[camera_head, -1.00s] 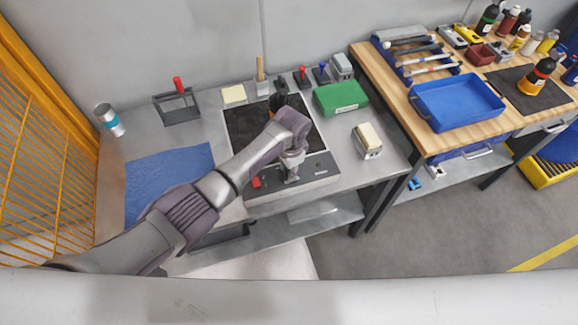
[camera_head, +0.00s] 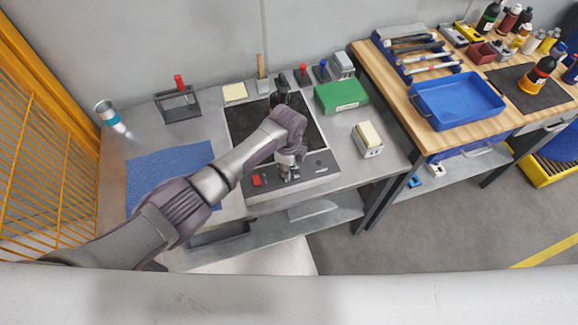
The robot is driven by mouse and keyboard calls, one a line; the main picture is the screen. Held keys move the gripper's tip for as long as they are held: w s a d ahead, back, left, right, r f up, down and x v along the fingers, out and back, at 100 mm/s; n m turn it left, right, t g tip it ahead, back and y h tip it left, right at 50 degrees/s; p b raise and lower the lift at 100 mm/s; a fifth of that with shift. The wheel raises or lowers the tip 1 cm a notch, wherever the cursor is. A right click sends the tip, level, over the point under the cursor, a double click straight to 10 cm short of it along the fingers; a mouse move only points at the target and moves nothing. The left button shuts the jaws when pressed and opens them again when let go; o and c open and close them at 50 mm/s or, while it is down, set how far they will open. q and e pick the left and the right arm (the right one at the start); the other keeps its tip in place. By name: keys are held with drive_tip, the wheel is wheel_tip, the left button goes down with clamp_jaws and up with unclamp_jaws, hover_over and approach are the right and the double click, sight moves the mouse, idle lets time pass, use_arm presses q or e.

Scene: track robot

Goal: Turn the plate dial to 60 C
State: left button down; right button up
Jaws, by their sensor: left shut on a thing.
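The hot plate (camera_head: 240,122) stands on the grey metal bench, with a dark top and a grey front panel (camera_head: 322,166). A red switch (camera_head: 257,181) sits at the left of that panel. My left gripper (camera_head: 289,176) points down at the middle of the panel and is shut on the plate dial, which its fingers mostly hide. I cannot read the dial's setting or any scale. My right gripper does not show.
A blue mat (camera_head: 165,172) lies left of the plate. A green box (camera_head: 341,96) and a cream-topped block (camera_head: 367,139) are at its right. A dark bottle-like object (camera_head: 282,92) is at the plate's back. A wooden table with a blue tray (camera_head: 457,103) stands further right.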

use_arm(q)
drive_tip(key=m, duration=0.3)
drive_tip(key=shift+w+m+b, duration=0.1)
drive_tip(key=shift+m+b, duration=0.3)
drive_tip(key=m+b, duration=0.1)
drive_tip(key=m, duration=0.2)
drive_tip(key=shift+f+m, duration=0.1)
drive_tip(key=shift+m, duration=0.2)
drive_tip(key=m+b, duration=0.3)
drive_tip(key=m, duration=0.3)
drive_tip(key=shift+w+g+b, duration=0.1)
drive_tip(key=shift+g+b, duration=0.2)
drive_tip(key=shift+b, duration=0.05)
drive_tip(key=m+b, duration=0.3)
drive_tip(key=m, duration=0.1)
drive_tip(key=shift+d+m, duration=0.1)
drive_tip(key=shift+m, duration=0.3)
drive_tip(key=m+b, duration=0.3)
drive_tip(key=shift+f+b, duration=0.15)
drive_tip(key=shift+b, duration=0.15)
drive_tip(key=shift+r+m+b, duration=0.2)
drive_tip(key=shift+m+b, duration=0.5)
drive_tip(key=shift+b, duration=0.45)
drive_tip(key=shift+r, duration=0.1)
drive_tip(key=c, duration=0.8)
unclamp_jaws()
